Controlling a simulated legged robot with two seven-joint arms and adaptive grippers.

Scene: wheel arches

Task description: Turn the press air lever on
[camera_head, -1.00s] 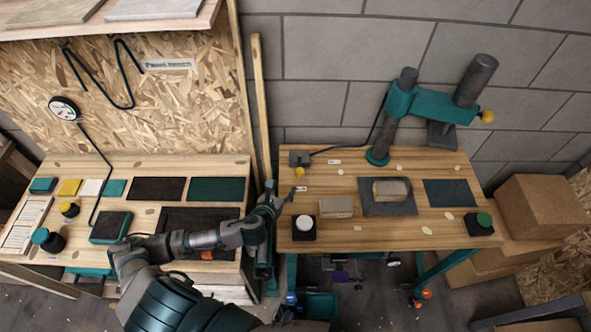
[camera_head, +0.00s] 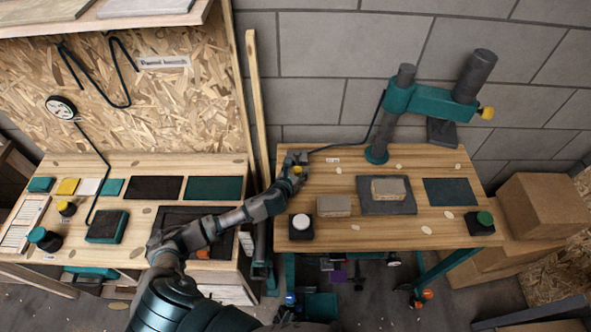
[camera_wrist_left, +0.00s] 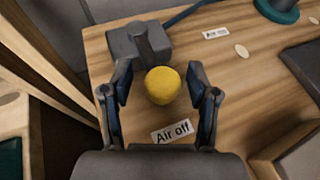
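The press air lever is a dark grey block (camera_wrist_left: 128,48) with a short arm ending in a yellow knob (camera_wrist_left: 163,86), on the left back part of the right-hand wooden table (camera_head: 440,190). The knob points toward the "Air off" label (camera_wrist_left: 172,131); the "Air on" label (camera_wrist_left: 215,33) lies to the right of the block. My left gripper (camera_wrist_left: 160,76) is open, with its fingers on either side of the knob; contact is not clear. It also shows at the lever in the head view (camera_head: 295,168), partly hiding the block. My right gripper is not in view.
A teal and grey press (camera_head: 425,100) stands at the table's back. A white button box (camera_head: 301,227), a tan block (camera_head: 334,206) and another block on a dark pad (camera_head: 389,188) are on the table. A wooden post (camera_head: 256,110) stands left of the lever.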

